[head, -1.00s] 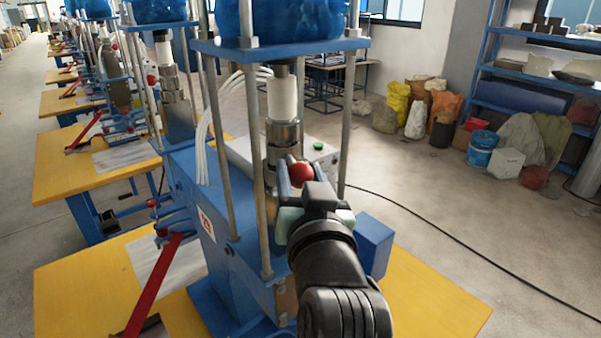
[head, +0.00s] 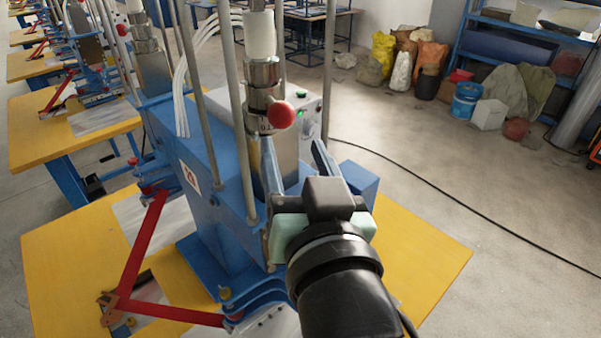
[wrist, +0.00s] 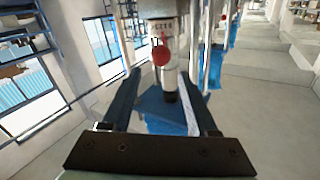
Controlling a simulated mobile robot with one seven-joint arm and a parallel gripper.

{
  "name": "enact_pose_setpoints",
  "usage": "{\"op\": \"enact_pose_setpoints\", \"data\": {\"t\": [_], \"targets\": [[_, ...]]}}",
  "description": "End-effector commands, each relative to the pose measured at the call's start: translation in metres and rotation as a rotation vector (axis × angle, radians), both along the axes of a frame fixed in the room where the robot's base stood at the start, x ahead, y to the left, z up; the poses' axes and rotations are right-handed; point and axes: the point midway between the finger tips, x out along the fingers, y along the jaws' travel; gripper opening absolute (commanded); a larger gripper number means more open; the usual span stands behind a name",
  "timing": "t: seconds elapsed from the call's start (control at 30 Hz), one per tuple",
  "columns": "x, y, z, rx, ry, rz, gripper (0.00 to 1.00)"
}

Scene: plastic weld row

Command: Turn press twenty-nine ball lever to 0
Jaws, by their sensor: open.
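The red ball of the lever (head: 281,115) sits in front of the steel cylinder of the blue press (head: 200,180) in the head view. My gripper (head: 292,160) is open and empty, below the ball and apart from it. In the wrist view the red ball (wrist: 161,56) shows beyond and above the two spread fingers (wrist: 165,95), in front of the cylinder with small dark markings. The lever's rod is mostly hidden behind the ball.
Vertical steel rods (head: 330,70) stand close around the cylinder. A red linkage arm (head: 145,240) lies over the yellow table (head: 60,250) at left. A control box with a green button (head: 301,94) is behind the press. Open floor (head: 420,170) lies to the right.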

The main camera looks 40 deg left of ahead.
Motion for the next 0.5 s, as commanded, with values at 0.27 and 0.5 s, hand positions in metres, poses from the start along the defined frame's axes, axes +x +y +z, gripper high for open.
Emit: {"op": "enact_pose_setpoints", "data": {"t": [0.27, 0.5], "targets": [[-0.01, -0.012, 0.005, -0.005, 0.007, 0.01, 0.59], [-0.017, -0.019, 0.003, -0.002, 0.004, 0.006, 0.59]]}}
